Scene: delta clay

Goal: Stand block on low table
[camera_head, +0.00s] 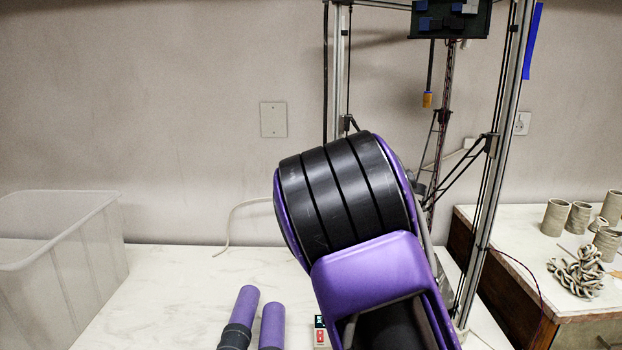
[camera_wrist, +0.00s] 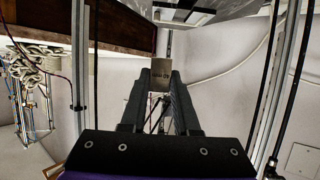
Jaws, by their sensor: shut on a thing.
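In the wrist view my gripper (camera_wrist: 161,80) has its two dark fingers shut on a small grey-tan block (camera_wrist: 160,72). The block sits between the fingertips and sticks out past them. Its far end and any contact beneath it cannot be made out. In the head view the gripper and block are hidden behind my purple and black arm. A white marbled tabletop (camera_head: 180,285) spreads in front of the wall. A second table (camera_head: 530,235) with a wooden side stands at the right. I cannot tell which is the low table.
A translucent plastic bin (camera_head: 95,250) stands at the left of the white top. Clay cups (camera_head: 557,217) and a coiled clay piece (camera_head: 575,270) stand on the right table. A metal-framed machine (camera_head: 490,180) with upright rails rises behind my arm. A pale cable lies along the wall.

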